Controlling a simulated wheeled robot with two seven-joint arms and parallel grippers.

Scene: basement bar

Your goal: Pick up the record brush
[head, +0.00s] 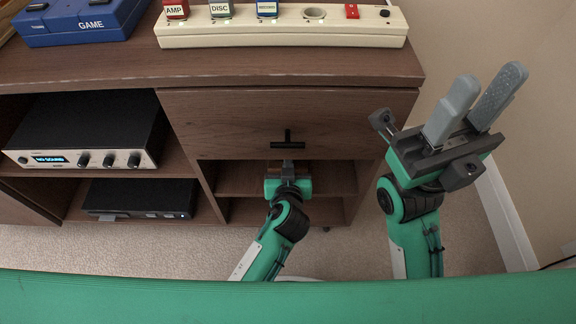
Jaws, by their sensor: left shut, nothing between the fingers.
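I see no record brush in this view. A closed-looking brown drawer (240,115) with a black T-shaped handle (287,141) is in the cabinet's right part. My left gripper (288,165) is just below the handle in the picture, in front of the shelf opening. It is shut and holds nothing. I cannot tell whether its fingertips touch the handle. My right gripper (482,100) is raised to the right of the cabinet, its two grey fingers apart, with nothing between them.
On the cabinet top (210,65) are a cream power strip (280,32) with labelled plugs and a blue box marked GAME (75,23). A silver-fronted amplifier (85,158) and a black player (140,200) sit on the left shelves. A wall stands at right.

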